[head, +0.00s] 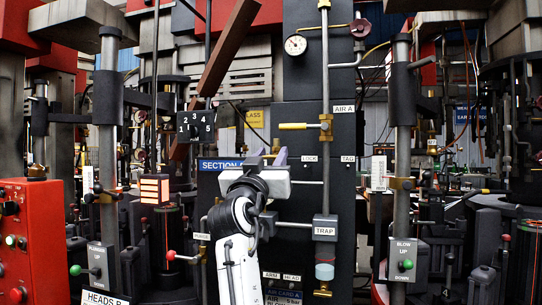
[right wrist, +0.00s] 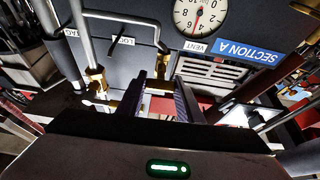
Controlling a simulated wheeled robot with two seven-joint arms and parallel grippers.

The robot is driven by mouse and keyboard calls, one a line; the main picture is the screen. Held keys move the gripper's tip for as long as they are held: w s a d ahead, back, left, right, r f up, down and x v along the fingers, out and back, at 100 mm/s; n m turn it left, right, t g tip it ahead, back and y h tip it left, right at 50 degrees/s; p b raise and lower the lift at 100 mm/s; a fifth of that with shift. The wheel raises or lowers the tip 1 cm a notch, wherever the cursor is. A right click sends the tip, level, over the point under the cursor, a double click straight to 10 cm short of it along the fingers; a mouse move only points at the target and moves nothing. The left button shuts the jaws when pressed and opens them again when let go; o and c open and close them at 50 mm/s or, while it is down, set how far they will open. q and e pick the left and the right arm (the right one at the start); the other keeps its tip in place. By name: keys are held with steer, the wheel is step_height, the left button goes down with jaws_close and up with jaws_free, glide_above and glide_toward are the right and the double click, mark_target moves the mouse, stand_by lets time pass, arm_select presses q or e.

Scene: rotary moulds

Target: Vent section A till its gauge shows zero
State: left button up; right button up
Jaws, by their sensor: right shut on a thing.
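My right gripper (head: 275,158) reaches up to the dark panel of section A, beside the blue SECTION A sign (head: 220,164). It is shut on the brass vent valve handle (right wrist: 160,84), just below the VENT label (right wrist: 197,46) in the right wrist view. The gripper hides most of that valve in the head view. The section A gauge (right wrist: 200,14) shows upside down and partly cut off in the right wrist view. My left gripper is not in view.
A yellow-handled valve (head: 300,126) sits on the AIR A pipe, under a round gauge (head: 295,44). The TRAP block (head: 325,228) stands right of my arm. A red control box (head: 35,240) is at the left. Posts and pipes crowd both sides.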

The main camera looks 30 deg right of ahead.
steer(key=shift+r+n+t+y+p, duration=0.2)
steer(key=shift+n+t+y+p, duration=0.1)
steer(key=shift+n+p, duration=0.45)
steer(key=n+t+y+p, duration=0.1)
steer(key=n+p, duration=0.3)
steer(key=n+y+p, duration=0.2)
steer(key=n+p, duration=0.2)
steer(key=n+t+y+p, duration=0.1)
steer(key=n+y+p, duration=0.1)
steer(key=n+p, duration=0.2)
steer(key=shift+t+p, duration=0.3)
steer(key=shift+p, duration=0.25)
steer(key=shift+n+y, duration=0.6)
steer(key=shift+n, duration=0.45)
steer(key=n+y, duration=0.1)
steer(key=n, duration=0.3)
steer(key=shift+f+g, duration=0.15)
steer(key=shift+g, duration=0.25)
steer(key=shift+w+f+n+g+y, duration=0.1)
steer(key=shift+n+g+y, duration=0.5)
steer(key=shift+n, duration=1)
steer(key=shift+a, duration=0.1)
steer(key=o, duration=1.1)
